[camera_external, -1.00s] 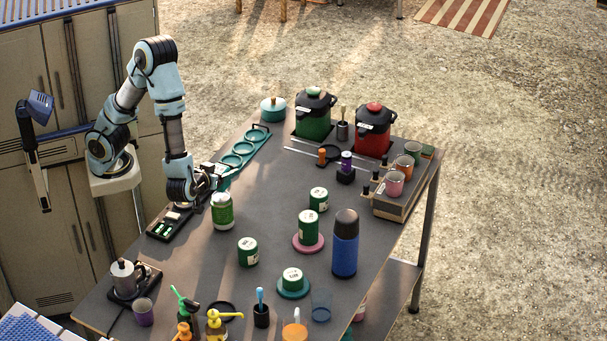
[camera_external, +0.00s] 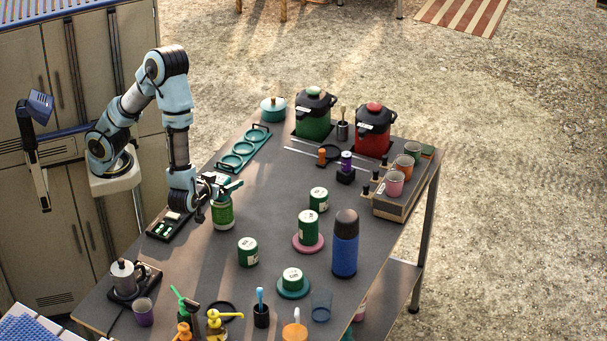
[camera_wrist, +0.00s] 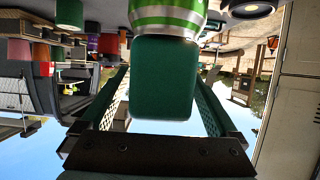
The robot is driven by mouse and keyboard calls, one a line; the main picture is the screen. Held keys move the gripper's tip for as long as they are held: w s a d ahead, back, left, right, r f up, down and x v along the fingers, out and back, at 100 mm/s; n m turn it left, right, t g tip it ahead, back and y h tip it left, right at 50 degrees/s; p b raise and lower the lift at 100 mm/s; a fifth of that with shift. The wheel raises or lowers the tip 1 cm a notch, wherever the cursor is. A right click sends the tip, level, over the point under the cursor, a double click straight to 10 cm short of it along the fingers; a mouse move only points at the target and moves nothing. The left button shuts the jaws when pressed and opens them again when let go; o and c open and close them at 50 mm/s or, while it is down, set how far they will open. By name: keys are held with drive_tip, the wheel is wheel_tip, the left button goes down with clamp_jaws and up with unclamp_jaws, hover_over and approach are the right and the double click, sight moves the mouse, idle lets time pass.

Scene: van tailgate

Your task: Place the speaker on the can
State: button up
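The can (camera_external: 223,215), green with pale bands, stands upright on the dark table below my gripper. Its green and silver bands also show at the top of the wrist view (camera_wrist: 168,18), which is upside down. The speaker (camera_wrist: 164,80) is a dark green rounded block between my two fingers. My gripper (camera_wrist: 164,85) appears shut on it, with the lattice fingers along its sides. In the wrist view the speaker's edge meets the can's end; I cannot tell whether it rests there. In the external view, my gripper (camera_external: 228,187) hides the can's top and most of the speaker.
Several dark green, white-topped tins (camera_external: 248,252) stand to the right, near a tall blue flask (camera_external: 345,245). A teal ring rack (camera_external: 243,150) lies behind. A black tray (camera_external: 170,226) is to the left. Bare table surrounds the can.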

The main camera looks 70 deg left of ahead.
drive_tip(key=shift+r, duration=0.25)
drive_tip(key=b+v, duration=0.2)
drive_tip(key=v, duration=1)
